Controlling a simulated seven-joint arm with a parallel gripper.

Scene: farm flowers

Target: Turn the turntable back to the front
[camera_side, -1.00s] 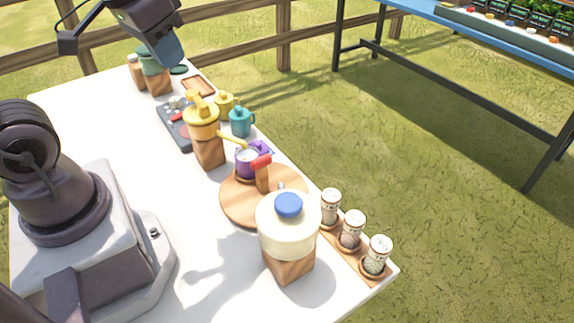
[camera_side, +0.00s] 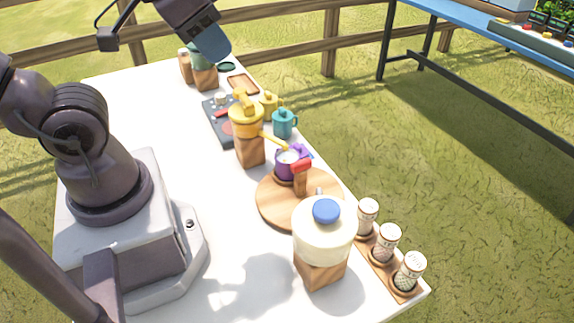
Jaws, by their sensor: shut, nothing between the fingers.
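The turntable (camera_side: 277,208) is a round wooden disc near the right long edge of the white table. A purple cup (camera_side: 286,166) with pale contents is at its far edge. An upright wooden piece with a red top (camera_side: 301,166) stands on the disc beside the cup. A cream jar with a blue lid (camera_side: 322,232) on a wooden block hides the disc's near right part. My gripper (camera_side: 212,46) is shut and empty at the top of the view, above the table's far end and well apart from the turntable.
A yellow dispenser (camera_side: 247,120) with a spout stands just beyond the turntable, near a teal mug (camera_side: 285,123). Several patterned shakers line a wooden rack (camera_side: 403,288) at the right. A dark tray (camera_side: 219,132) lies farther back.

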